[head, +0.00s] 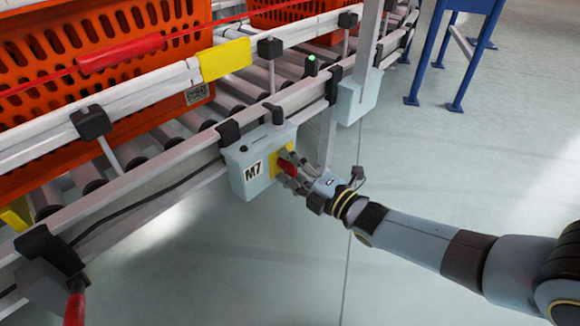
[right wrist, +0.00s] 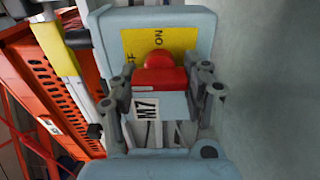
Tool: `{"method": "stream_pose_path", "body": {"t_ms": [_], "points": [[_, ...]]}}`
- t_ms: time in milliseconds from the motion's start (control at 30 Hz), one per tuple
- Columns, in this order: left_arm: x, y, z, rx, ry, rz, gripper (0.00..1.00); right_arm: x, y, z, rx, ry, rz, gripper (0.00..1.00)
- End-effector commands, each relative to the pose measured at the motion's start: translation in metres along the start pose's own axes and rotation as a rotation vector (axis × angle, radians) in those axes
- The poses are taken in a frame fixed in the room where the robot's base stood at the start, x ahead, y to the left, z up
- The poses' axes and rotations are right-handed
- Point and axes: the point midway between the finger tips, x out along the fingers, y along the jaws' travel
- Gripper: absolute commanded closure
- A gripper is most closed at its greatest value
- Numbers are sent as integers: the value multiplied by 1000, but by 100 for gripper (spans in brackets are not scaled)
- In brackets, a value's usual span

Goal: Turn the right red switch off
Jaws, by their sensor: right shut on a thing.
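A red switch (head: 288,167) sits on a yellow plate on the side of a pale grey box marked M7 (head: 243,178). In the right wrist view the red switch (right wrist: 159,79) has a round hub and a wide bar lying across the picture. My left gripper is not in view.
A roller conveyor with metal rails carries orange totes (head: 60,70). A red handle on a cord (head: 120,53) runs above it. Another red handle (head: 75,305) is at lower left. A second grey box (head: 357,98) hangs farther along. Blue legs (head: 428,60) stand behind; the floor (head: 450,160) is clear.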

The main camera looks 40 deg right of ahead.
Motion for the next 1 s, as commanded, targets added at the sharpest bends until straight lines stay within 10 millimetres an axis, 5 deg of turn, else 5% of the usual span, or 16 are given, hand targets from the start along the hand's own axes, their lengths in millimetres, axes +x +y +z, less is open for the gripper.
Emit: {"method": "stream_pose_path", "body": {"t_ms": [33, 67, 233, 567, 1000], "points": [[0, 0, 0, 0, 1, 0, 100, -2, -2, 0, -2, 1, -5, 84], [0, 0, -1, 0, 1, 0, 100, -2, -2, 0, -2, 1, -5, 48], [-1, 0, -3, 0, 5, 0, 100, -1, -1, 0, -1, 1, -3, 27], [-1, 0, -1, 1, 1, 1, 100, -6, -1, 0, 0, 0, -3, 27], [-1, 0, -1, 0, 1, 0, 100, -93, -1, 0, 0, 1, -4, 27]]}}
